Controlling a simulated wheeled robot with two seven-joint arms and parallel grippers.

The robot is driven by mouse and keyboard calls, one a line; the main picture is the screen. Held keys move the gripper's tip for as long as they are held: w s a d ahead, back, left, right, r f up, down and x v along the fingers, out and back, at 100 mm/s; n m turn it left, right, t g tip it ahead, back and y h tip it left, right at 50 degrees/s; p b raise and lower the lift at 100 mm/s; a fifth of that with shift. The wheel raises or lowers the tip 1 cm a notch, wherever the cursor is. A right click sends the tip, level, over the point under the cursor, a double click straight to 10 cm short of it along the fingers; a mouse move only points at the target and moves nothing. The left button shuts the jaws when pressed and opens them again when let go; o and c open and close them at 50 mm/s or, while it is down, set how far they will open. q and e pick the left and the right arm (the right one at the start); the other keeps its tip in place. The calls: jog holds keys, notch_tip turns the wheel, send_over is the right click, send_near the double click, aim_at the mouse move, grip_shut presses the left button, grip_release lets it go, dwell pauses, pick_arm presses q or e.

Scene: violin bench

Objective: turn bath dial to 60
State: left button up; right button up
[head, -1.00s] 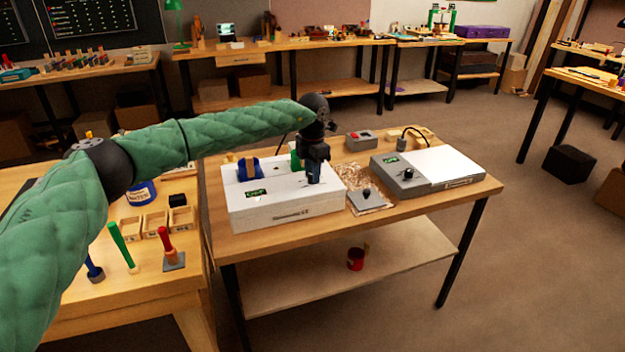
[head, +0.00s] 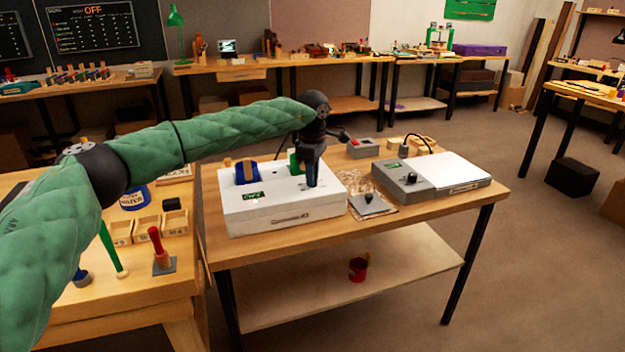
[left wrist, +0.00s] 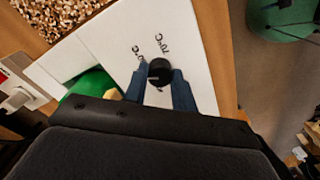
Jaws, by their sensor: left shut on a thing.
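The white bath box (head: 285,217) stands on the middle table, with a small green display (head: 252,195) on it too blurred to read. My left gripper (head: 312,177) points down at the box top near its right end. In the left wrist view, the fingers of my left gripper (left wrist: 160,84) are closed on either side of a round black dial (left wrist: 159,71) with a pale mark. Printed labels ring the dial; one reads 70°C, the others are partly hidden or unclear. My right gripper is not in view.
A blue item (head: 247,172) and a green item (head: 295,162) sit in the box top beside my gripper. To the right are a small grey dial plate (head: 371,205) and a grey-and-white device (head: 409,183). The lower shelf holds a red cup (head: 357,269).

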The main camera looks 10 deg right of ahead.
pick_arm(q)
jog(key=m+b, duration=0.1)
jog(key=m, duration=0.2)
jog(key=shift+m, duration=0.3)
jog(key=shift+r+m+b, duration=0.1)
jog(key=shift+m+b, duration=0.3)
jog(key=shift+m, duration=1.4)
jog(key=o, duration=1)
notch_tip(320, 180, up, 8)
jog(key=shift+f, duration=0.15)
jog(key=shift+w, duration=0.1)
